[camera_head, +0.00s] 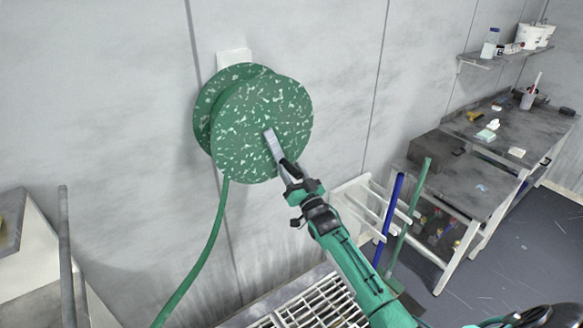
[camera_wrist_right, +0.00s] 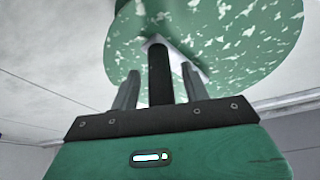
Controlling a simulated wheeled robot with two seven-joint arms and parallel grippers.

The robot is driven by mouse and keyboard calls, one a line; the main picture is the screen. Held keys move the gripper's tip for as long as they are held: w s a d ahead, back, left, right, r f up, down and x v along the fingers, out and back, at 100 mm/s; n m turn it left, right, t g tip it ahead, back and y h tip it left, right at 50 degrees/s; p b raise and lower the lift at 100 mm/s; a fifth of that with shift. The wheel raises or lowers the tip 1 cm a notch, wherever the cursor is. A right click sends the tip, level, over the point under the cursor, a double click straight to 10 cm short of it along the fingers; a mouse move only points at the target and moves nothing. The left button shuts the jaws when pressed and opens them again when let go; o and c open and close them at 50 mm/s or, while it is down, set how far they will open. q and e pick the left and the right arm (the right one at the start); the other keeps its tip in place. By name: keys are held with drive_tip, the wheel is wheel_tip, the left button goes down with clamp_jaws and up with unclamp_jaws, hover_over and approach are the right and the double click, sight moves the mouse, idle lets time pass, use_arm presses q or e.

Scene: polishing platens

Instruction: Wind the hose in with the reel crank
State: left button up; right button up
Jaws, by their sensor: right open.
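The green, white-speckled hose reel (camera_head: 265,120) is mounted on the grey wall. Its green hose (camera_head: 208,240) hangs from the underside and runs down to the lower left, out of the picture. The crank has a pale grey arm (camera_head: 273,146) on the reel's front face and a black handle (camera_wrist_right: 160,75). My right gripper (camera_head: 291,174) is at the handle. In the right wrist view its two grey fingers stand open on either side of the handle, with gaps showing. The reel's speckled face also shows there (camera_wrist_right: 235,35). My left gripper is not in view.
A white metal grating (camera_head: 320,300) lies below the reel. A white rack with a blue pole (camera_head: 388,220) and a green pole (camera_head: 408,215) stands right of my arm. A cluttered workbench (camera_head: 480,185) and wall shelf (camera_head: 505,52) are farther right.

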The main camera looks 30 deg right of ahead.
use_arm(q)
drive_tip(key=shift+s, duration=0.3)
use_arm(e)
drive_tip(key=shift+w+r, duration=0.1)
drive_tip(key=shift+w, duration=0.1)
clamp_jaws()
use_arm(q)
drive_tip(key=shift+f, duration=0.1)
use_arm(e)
drive_tip(key=shift+d+n, duration=0.1)
drive_tip(key=shift+n, duration=0.2)
